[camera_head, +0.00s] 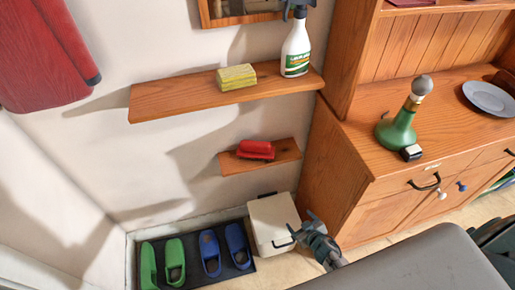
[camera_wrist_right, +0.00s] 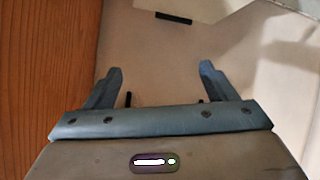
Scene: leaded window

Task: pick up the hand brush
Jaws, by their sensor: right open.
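The hand brush (camera_head: 256,150), a red object, lies on the small lower wooden shelf (camera_head: 232,166) on the wall. Its bristles cannot be made out. My right gripper (camera_head: 300,228) is open and empty, below and to the right of the brush, in front of a cream bin beside the cabinet. In the right wrist view its two fingers (camera_wrist_right: 161,68) stand wide apart with nothing between them, and the brush is not in that view. My left gripper is not in view.
A longer shelf (camera_head: 180,98) above holds a yellow sponge (camera_head: 236,77) and a spray bottle (camera_head: 296,48). The wooden cabinet (camera_head: 340,190) stands to the right. Below are the cream bin (camera_head: 268,222) and a dark tray (camera_head: 205,281) with green and blue shoes.

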